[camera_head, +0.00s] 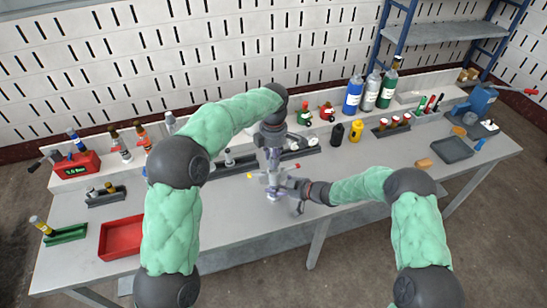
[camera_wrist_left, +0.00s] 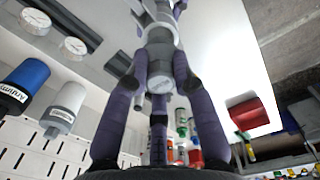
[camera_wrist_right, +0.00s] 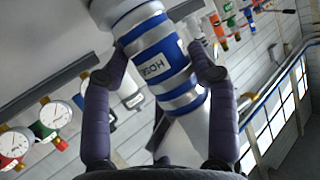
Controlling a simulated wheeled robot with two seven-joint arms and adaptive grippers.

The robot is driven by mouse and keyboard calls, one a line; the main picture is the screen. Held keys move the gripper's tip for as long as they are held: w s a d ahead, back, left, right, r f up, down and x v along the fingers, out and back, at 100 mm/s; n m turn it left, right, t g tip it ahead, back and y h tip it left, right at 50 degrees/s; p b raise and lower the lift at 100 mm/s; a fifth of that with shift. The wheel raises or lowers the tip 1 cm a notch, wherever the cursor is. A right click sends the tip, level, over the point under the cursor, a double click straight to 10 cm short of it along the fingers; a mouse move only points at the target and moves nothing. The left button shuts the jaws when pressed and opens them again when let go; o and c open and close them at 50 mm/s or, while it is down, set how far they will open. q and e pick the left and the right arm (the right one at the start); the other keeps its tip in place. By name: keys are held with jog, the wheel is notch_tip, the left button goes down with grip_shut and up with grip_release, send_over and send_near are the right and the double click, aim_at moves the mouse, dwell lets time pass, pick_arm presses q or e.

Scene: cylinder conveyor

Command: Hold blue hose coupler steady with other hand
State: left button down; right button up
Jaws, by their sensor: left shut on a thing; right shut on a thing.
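The blue hose coupler (camera_wrist_right: 162,58) shows in the right wrist view as a blue and silver cylinder with a "HOSE" label, tilted. My right gripper (camera_wrist_right: 158,68) has its fingers on either side of it and is shut on it. In the head view my right gripper (camera_head: 290,188) comes in from the right, above the bench. My left gripper (camera_head: 272,166) is just above it, pointing down. In the left wrist view my left gripper (camera_wrist_left: 158,72) is shut on a grey cylindrical part (camera_wrist_left: 160,48). In the head view the grippers largely hide what they hold.
A red tray (camera_head: 121,237) is at the left. Blue (camera_head: 353,96), grey (camera_head: 372,92) and green (camera_head: 388,92) bottles stand behind. A dark tray (camera_head: 452,150) and blue vise (camera_head: 482,99) are at the right.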

jog(key=shift+s+f, duration=0.15)
jog(key=shift+f, duration=0.1)
pick_arm(q)
jog(key=shift+r, duration=3.75)
jog(key=shift+f, duration=0.1)
pick_arm(e)
jog(key=o, duration=1.4)
jog(key=shift+r, duration=0.1)
jog(key=shift+r, duration=0.1)
